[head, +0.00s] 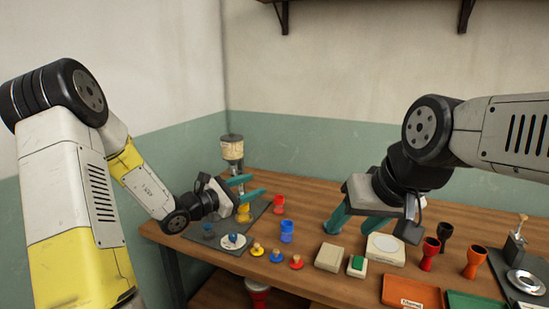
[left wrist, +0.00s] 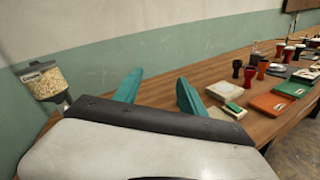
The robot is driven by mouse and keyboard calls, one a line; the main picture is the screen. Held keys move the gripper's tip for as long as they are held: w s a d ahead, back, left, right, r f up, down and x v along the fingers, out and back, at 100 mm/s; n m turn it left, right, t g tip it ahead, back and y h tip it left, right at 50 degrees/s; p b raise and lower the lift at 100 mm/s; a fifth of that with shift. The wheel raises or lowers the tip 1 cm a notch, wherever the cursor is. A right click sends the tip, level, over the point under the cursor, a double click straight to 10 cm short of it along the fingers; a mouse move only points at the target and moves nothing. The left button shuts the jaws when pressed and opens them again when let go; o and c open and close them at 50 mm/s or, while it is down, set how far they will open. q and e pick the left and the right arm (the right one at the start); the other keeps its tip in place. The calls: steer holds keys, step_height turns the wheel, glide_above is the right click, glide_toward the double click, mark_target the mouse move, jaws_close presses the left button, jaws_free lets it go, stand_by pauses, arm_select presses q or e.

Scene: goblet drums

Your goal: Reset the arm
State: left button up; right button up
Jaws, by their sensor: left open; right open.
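My left gripper (head: 250,187) is open and empty above the left part of the table, with its teal fingers pointing right. The left wrist view also shows its two fingers (left wrist: 157,92) apart with nothing between them. My right gripper (head: 358,222) is open, its teal fingers hanging down over the table behind the beige boxes. I see nothing held in it, though its wrist hides part of the space.
Small knobbed pieces (head: 276,255) line the table's front edge. A beige box (head: 329,257), a green-topped block (head: 356,266), a white-disc scale (head: 385,249), an orange tray (head: 411,293) and a green tray (head: 472,301) lie to the right. A dispenser (head: 232,148) stands at the back left.

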arm_select(q)
steer(key=s+d+r+m+g+y, duration=0.1)
steer(key=s+d+r+m+g, duration=0.15)
steer(key=s+m, duration=0.35)
steer(key=s+d+r+m+g, duration=0.1)
steer(key=s+d+m+g, duration=0.2)
steer(key=s, duration=0.4)
steer(key=s+d+r+m+g+y, duration=0.1)
steer(key=s+m+g, duration=0.35)
steer(key=s, duration=0.25)
steer(key=s+a+r+m+t+y, duration=0.3)
steer(key=s+a+m+y, duration=0.6)
steer(key=a, duration=0.4)
steer(key=shift+s+a+t, duration=0.3)
steer(key=shift+s+t, duration=0.1)
steer(key=shift+t, duration=0.2)
